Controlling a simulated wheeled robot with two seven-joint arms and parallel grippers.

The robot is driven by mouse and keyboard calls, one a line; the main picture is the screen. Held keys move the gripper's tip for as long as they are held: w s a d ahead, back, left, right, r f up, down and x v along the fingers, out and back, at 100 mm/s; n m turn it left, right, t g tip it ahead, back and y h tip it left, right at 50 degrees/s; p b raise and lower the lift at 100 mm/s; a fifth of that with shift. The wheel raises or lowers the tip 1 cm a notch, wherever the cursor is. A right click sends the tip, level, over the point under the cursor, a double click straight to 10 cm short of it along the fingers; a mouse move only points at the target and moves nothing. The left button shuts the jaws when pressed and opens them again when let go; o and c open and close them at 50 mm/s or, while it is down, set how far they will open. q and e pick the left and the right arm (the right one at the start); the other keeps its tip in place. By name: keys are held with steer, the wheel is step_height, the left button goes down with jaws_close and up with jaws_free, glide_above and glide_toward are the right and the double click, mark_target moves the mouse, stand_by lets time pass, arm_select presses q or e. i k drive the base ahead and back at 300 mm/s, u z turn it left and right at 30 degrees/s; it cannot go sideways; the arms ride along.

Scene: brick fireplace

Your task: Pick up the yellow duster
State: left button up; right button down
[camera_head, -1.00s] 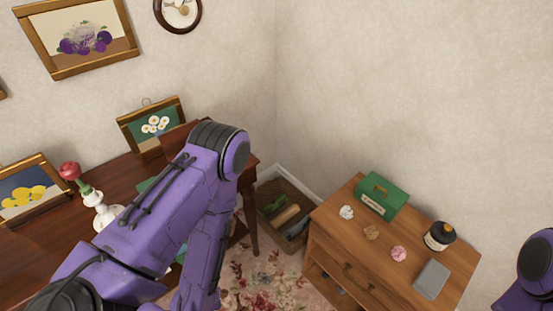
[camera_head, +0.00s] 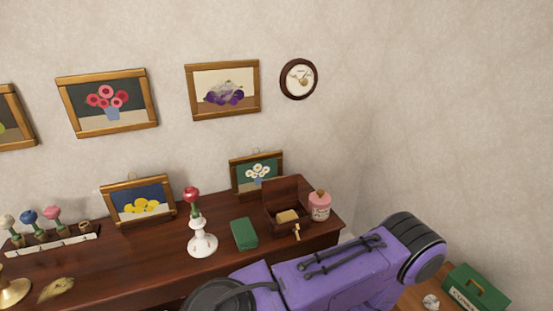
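A crumpled dull-yellow item (camera_head: 57,289), which looks like a cloth duster, lies on the dark wooden mantel (camera_head: 130,262) at the lower left. A small yellow block-like item (camera_head: 287,216) sits in an open wooden box (camera_head: 285,197) towards the mantel's right end; I cannot tell what it is. My purple arm crosses the lower right and hides part of the mantel's front. Neither of my grippers shows.
On the mantel stand a white vase with a red rose (camera_head: 202,243), a green book (camera_head: 244,233), a pink jar (camera_head: 319,206), a flower rack (camera_head: 52,240), framed pictures and a brass piece (camera_head: 12,290). A green case (camera_head: 474,290) is at lower right.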

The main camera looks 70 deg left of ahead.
mark_target(282, 217)
steer(key=k, duration=0.9)
steer(key=u, duration=1.25)
steer(key=i, duration=0.3)
steer(key=u, duration=0.1)
